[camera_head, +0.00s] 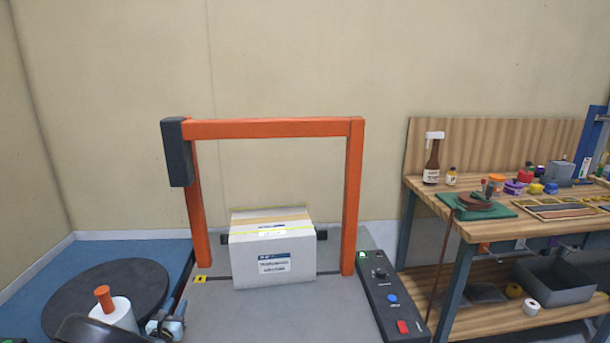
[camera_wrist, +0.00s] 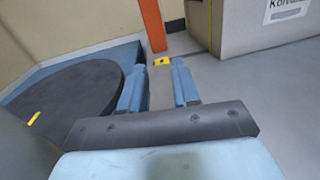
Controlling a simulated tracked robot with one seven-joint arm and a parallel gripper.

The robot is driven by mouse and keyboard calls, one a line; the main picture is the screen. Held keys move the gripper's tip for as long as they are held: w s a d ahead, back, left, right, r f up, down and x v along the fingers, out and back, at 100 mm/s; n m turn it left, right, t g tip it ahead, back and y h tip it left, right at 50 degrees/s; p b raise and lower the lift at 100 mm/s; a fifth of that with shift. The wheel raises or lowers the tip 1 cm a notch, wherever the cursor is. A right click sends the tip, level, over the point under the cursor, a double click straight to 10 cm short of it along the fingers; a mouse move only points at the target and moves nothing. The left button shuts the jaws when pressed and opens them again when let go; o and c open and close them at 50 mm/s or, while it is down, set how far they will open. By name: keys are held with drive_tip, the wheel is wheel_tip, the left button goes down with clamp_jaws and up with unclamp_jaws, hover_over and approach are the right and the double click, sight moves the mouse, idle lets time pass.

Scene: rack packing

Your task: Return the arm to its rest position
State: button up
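My gripper (camera_wrist: 158,76) shows in the wrist view with its two blue fingers apart and nothing between them. In the head view my gripper (camera_head: 168,324) is low at the left, beside the dark round turntable (camera_head: 95,283) and short of the orange arch (camera_head: 275,128). The rest of my arm is mostly below the picture's edge. A white carton (camera_head: 270,260) with a printed label and a yellow band over its top stands under the arch, apart from my gripper.
A white roll with an orange handle (camera_head: 104,297) shows at lower left. A control panel (camera_head: 392,300) with coloured buttons lies right of the arch. A wooden workbench (camera_head: 510,222) with bottles, jars and a grey bin (camera_head: 555,283) stands at right.

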drive_tip(key=w+d+r+m+g+h, duration=0.2)
drive_tip(key=w+d+r+m+h, duration=0.45)
drive_tip(key=d+r, duration=0.45)
drive_tip(key=d+r+m+g+h, duration=0.1)
drive_tip(key=d+r+m+g, duration=0.55)
drive_tip(key=d, duration=0.95)
drive_tip(key=d+r+m+g+h, duration=0.1)
drive_tip(key=d+r+m+g, duration=0.2)
drive_tip(key=d+r+m, duration=0.8)
drive_tip(key=s+d+r+m+g+y, duration=0.1)
drive_tip(key=s+d+r+m+y, duration=0.1)
drive_tip(key=s+d+r, duration=0.65)
drive_tip(key=s+d+r+m+g+y, duration=0.25)
drive_tip(key=s+d, duration=0.25)
drive_tip(key=d, duration=0.7)
drive_tip(key=s+d+r+m+t+y, duration=0.1)
drive_tip(key=s+m, duration=0.1)
drive_tip(key=s, duration=0.4)
drive_tip(key=s+d+r+m+t+y, duration=0.1)
drive_tip(key=s+d+r+m, duration=0.1)
drive_tip(key=s, duration=0.5)
drive_tip(key=s+d+r+m+y, duration=0.1)
drive_tip(key=s+r+m, duration=0.1)
drive_tip(key=s, duration=0.5)
drive_tip(key=shift+s+d+m+t, duration=0.25)
drive_tip(key=shift+d+m+t, duration=0.15)
drive_tip(key=shift+m, duration=0.25)
